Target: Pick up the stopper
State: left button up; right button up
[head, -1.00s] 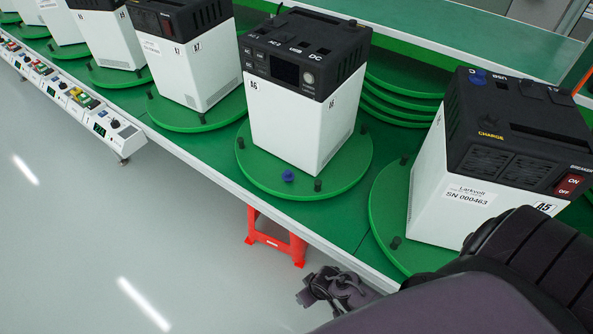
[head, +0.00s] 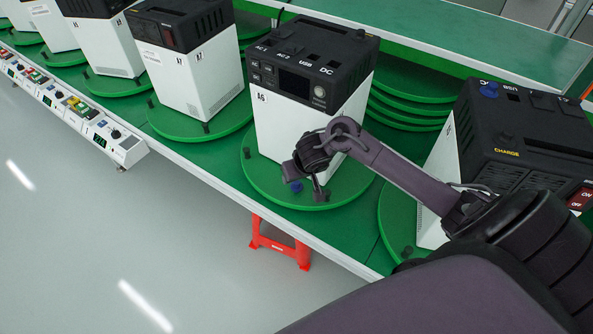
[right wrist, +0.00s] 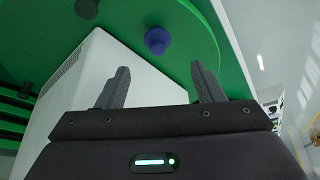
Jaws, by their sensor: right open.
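The stopper is a small blue-purple piece (head: 296,187) on the green turntable (head: 262,190) in front of the white and black unit A6 (head: 283,135). In the right wrist view the stopper (right wrist: 157,40) lies beyond the fingertips, roughly between them, on the green disc. My right gripper (head: 305,190) is open and empty, over the front of this turntable and close to the stopper. In the right wrist view its two fingers (right wrist: 160,78) are spread apart. The white side of the unit (right wrist: 95,70) is close by one finger. My left gripper is not in view.
Dark pegs stand on the turntable rim, one (right wrist: 87,8) near the stopper in the right wrist view. Another unit (head: 520,150) stands at the right, partly behind my arm. Stacked green discs (head: 405,110) lie behind. A red stool (head: 280,243) is below the table edge.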

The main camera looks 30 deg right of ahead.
aim_at(297, 182)
jog(key=x, duration=0.7)
jog(key=shift+s+d+f+b, duration=0.1)
jog(key=shift+s+f+b, duration=0.1)
jog(key=shift+f+b, duration=0.15)
jog(key=shift+r, duration=0.1)
jog(key=c, duration=1.1)
